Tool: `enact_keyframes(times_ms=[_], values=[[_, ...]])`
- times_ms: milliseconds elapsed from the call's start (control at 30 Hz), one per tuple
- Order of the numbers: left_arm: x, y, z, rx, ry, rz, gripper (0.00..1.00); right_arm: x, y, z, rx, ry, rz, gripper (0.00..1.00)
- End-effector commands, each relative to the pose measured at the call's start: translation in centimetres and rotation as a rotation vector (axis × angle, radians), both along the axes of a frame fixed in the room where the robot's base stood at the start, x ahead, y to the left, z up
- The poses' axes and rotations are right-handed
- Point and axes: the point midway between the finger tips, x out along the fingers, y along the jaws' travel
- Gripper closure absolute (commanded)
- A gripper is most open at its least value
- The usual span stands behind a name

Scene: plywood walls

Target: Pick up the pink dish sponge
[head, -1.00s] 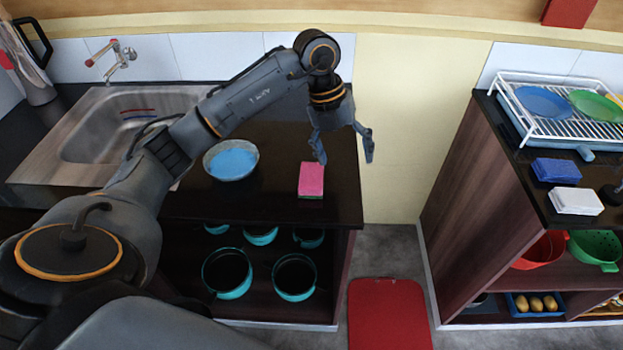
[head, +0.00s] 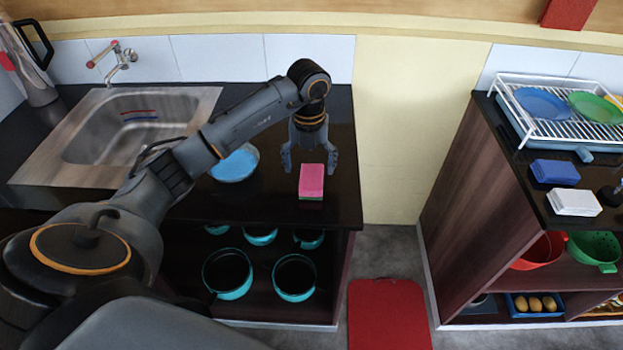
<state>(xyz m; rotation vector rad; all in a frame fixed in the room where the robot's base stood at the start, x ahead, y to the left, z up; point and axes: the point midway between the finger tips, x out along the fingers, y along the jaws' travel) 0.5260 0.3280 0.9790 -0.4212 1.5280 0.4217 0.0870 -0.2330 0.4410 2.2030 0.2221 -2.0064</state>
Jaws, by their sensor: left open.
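The pink dish sponge (head: 312,179) lies on the black counter (head: 335,120) near its right end, with a thin green layer at its underside. My left gripper (head: 310,168) points down with its fingers spread, one on each side of the sponge's far part in the head view. It is open and holds nothing. I cannot tell its exact height above the counter or whether the fingers touch the sponge. My right gripper does not show.
A bowl with blue inside (head: 236,164) sits left of the sponge, partly behind my arm. A steel sink (head: 195,108) is at the left. Teal pots (head: 295,278) stand on the shelf below. A second cabinet (head: 455,195) stands right across a gap.

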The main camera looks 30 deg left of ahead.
Motion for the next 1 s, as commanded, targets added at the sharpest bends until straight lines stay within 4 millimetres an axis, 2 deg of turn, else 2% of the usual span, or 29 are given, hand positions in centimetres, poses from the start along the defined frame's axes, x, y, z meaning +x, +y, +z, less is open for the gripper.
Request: enact_keyframes(times_ms=[133, 300, 567, 800, 1000], values=[[0.3, -0.4, -2.0, -0.002, 0.007, 0.0, 0.19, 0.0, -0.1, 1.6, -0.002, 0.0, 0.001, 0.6], [0.4, -0.4, -4.1, -0.001, 0.003, 0.0, 0.19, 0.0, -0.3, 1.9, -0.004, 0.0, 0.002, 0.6], [0.4, -0.3, -4.5, 0.0, 0.001, -0.001, 0.19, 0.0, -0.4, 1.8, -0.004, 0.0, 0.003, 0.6], [0.4, -0.3, -4.5, -0.001, 0.001, -0.001, 0.66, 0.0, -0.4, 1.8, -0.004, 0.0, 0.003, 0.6], [0.4, -0.3, -4.5, -0.001, 0.001, -0.001, 0.68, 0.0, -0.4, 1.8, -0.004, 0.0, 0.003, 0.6]])
